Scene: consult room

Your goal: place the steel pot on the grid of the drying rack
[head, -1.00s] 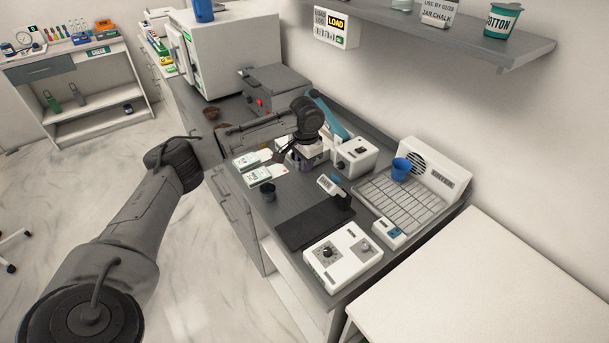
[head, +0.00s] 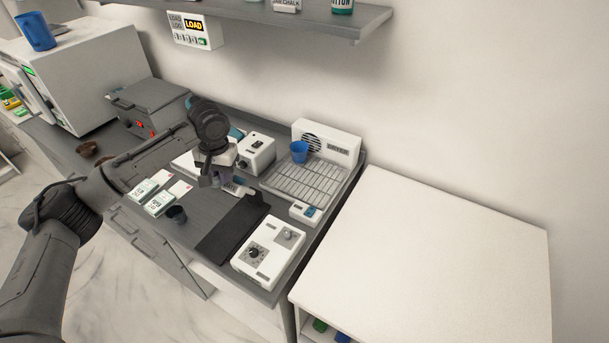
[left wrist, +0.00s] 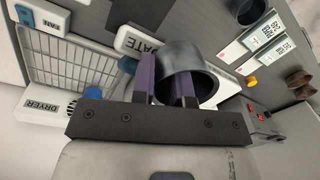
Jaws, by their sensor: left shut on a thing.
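The steel pot (left wrist: 192,72) is a dark grey, shiny round vessel in the left wrist view. My left gripper (left wrist: 168,88) is shut on its wall, one purple-grey finger on each side. In the head view my left gripper (head: 222,180) is over the dark bench, left of the rack; the pot is mostly hidden there by the wrist. The drying rack, with its white DRYER housing, has a pale grid (head: 305,186). It also shows at the left of the left wrist view (left wrist: 75,62). My right gripper is not in view.
A blue cup (head: 299,151) stands at the back of the grid; the front of the grid is clear. A white box (head: 257,153) stands between gripper and rack. A black mat (head: 232,226), a white knob unit (head: 268,252) and a small dark cup (head: 176,214) lie in front.

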